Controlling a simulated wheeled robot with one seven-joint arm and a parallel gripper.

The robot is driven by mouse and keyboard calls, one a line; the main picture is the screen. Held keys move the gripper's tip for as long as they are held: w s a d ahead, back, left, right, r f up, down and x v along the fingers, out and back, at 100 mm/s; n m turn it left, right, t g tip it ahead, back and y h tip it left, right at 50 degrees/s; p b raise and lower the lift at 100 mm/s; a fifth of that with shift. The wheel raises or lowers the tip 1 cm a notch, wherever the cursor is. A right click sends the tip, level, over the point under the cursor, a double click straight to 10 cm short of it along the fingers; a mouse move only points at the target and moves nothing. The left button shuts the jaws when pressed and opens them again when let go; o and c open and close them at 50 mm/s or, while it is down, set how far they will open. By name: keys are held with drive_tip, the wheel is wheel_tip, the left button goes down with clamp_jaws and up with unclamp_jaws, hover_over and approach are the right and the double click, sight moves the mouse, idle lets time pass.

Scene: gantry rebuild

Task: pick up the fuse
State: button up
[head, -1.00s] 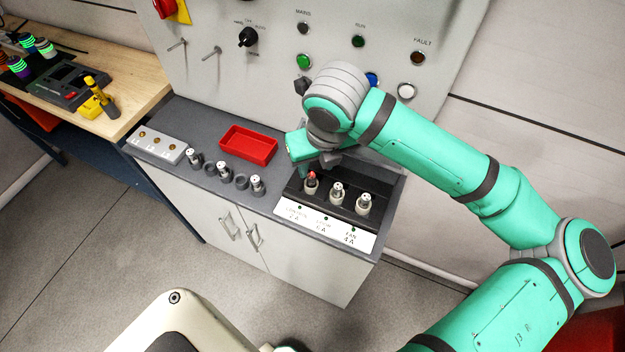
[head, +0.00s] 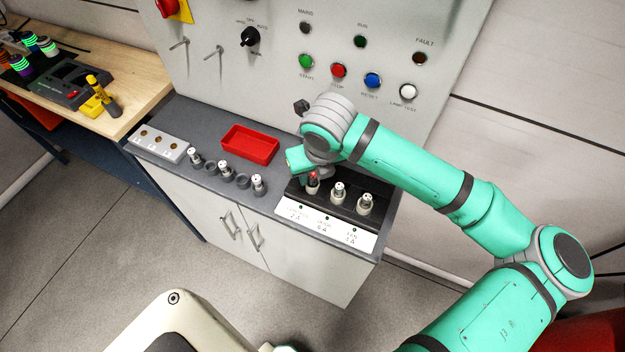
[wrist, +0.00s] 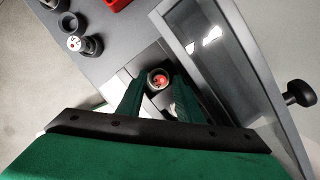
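The black fuse block (head: 345,212) holds three fuses in a row on the grey counter. The left one, a fuse with a red top (head: 313,178), stands upright in its holder. It also shows in the wrist view as a red-topped fuse (wrist: 158,78). My gripper (wrist: 155,88) is open, its two fingers on either side of the red-topped fuse. I cannot tell whether they touch it. In the head view my arm partly hides the gripper. The middle fuse (head: 338,190) and right fuse (head: 364,203) have pale tops.
A red tray (head: 250,157) lies empty on the counter. Several pale fuses and dark round holders (head: 226,168) stand left of the block. A grey strip (head: 158,142) is farther left. The upright panel (head: 270,75) rises behind, with a knob (wrist: 298,93) near my gripper.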

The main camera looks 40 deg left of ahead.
clamp_jaws()
drive_tip(key=shift+r, duration=0.15)
